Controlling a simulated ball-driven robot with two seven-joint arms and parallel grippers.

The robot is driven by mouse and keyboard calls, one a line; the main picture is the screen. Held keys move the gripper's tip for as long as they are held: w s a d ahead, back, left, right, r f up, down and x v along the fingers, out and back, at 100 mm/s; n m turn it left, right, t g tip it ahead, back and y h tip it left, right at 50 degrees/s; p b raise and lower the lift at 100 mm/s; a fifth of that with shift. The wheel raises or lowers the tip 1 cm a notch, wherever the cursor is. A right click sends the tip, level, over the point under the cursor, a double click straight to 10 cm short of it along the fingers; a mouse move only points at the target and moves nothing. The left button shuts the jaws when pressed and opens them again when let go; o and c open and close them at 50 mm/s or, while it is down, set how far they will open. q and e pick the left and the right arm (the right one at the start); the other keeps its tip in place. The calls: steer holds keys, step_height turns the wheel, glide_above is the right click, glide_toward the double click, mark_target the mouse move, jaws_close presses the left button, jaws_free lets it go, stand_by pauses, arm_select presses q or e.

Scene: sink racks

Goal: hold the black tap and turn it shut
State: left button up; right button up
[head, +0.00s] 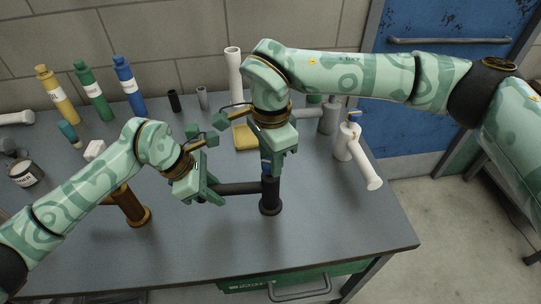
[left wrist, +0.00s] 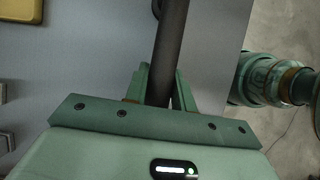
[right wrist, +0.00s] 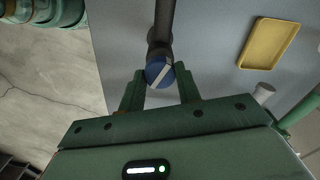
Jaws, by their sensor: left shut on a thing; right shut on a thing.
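The black tap (head: 270,197) stands upright near the front middle of the table, with its dark spout (head: 238,188) pointing left. My left gripper (head: 213,190) is shut on the spout. In the left wrist view the dark spout (left wrist: 171,50) runs between its fingers (left wrist: 160,88). My right gripper (head: 268,160) comes down from above and is shut on the tap's blue handle. In the right wrist view the round blue handle (right wrist: 155,72) with a white stripe sits between the fingers (right wrist: 160,90). My right gripper hides most of the handle in the head view.
A white tap (head: 349,142) and a grey one (head: 329,117) stand at the right. Yellow, green and blue bottles (head: 129,84) line the back. A yellow tray (head: 245,137) lies behind the grippers. The table's front is clear.

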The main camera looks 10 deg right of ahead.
steer(key=m, duration=1.2)
steer(key=shift+m, duration=0.4)
stand_by(0.3)
steer(key=o, duration=1)
step_height(320, 180, up, 12)
